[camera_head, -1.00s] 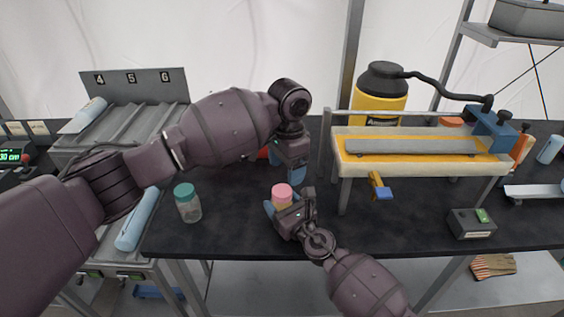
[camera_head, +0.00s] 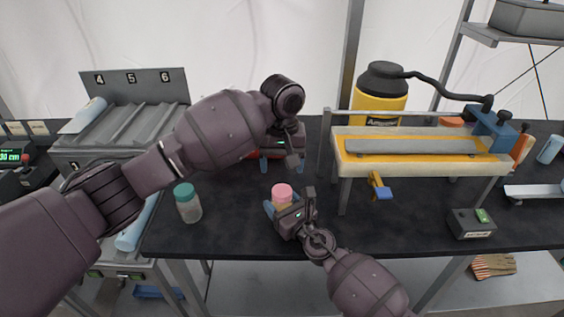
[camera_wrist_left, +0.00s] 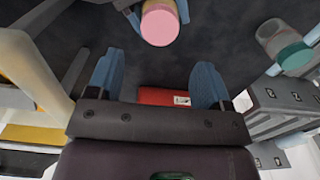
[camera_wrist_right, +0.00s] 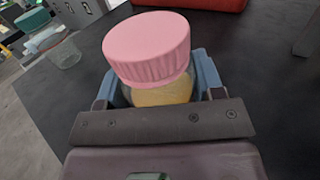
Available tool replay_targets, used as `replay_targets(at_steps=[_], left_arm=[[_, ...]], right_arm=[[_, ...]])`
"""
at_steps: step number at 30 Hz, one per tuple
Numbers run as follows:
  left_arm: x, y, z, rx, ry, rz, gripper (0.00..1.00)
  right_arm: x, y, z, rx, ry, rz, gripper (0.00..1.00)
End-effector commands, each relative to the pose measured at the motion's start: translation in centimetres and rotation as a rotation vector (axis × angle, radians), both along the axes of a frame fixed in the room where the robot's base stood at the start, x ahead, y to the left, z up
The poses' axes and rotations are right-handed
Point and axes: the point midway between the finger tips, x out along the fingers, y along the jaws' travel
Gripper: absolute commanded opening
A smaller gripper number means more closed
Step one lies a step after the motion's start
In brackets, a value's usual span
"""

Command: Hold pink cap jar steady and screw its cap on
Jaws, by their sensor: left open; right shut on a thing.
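The pink cap jar (camera_wrist_right: 160,95) stands on the black table, clasped between the blue fingers of my right gripper (camera_head: 283,212). Its pink cap (camera_head: 282,192) sits on top of the jar, and it also shows in the left wrist view (camera_wrist_left: 160,24). From these frames I cannot tell how tight the cap is. My left gripper (camera_head: 281,166) is open and empty, behind and above the jar. In the left wrist view its blue fingers (camera_wrist_left: 158,85) are spread wide, apart from the cap.
A teal-capped jar (camera_head: 188,203) stands to the left on the table. A red object (camera_wrist_left: 163,97) lies behind my left gripper. A yellow-topped rack (camera_head: 415,158) stands to the right, with a small grey box (camera_head: 471,224) in front of it.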

Motion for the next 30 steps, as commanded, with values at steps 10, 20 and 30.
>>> replay_targets(at_steps=[10, 20, 30], left_arm=[[0.0, 0.0, -0.6, 0.000, 0.001, -0.002, 0.73], [-0.1, 0.0, -4.9, 0.001, 0.002, -0.002, 0.73], [0.0, 0.0, -7.8, 0.000, 0.001, -0.003, 0.73]], right_arm=[[0.0, 0.0, 0.0, 0.001, -0.001, 0.000, 0.00], [0.0, 0.0, 0.0, 0.001, -0.001, 0.000, 0.00], [0.0, 0.0, 0.0, 0.001, -0.001, 0.000, 0.00]])
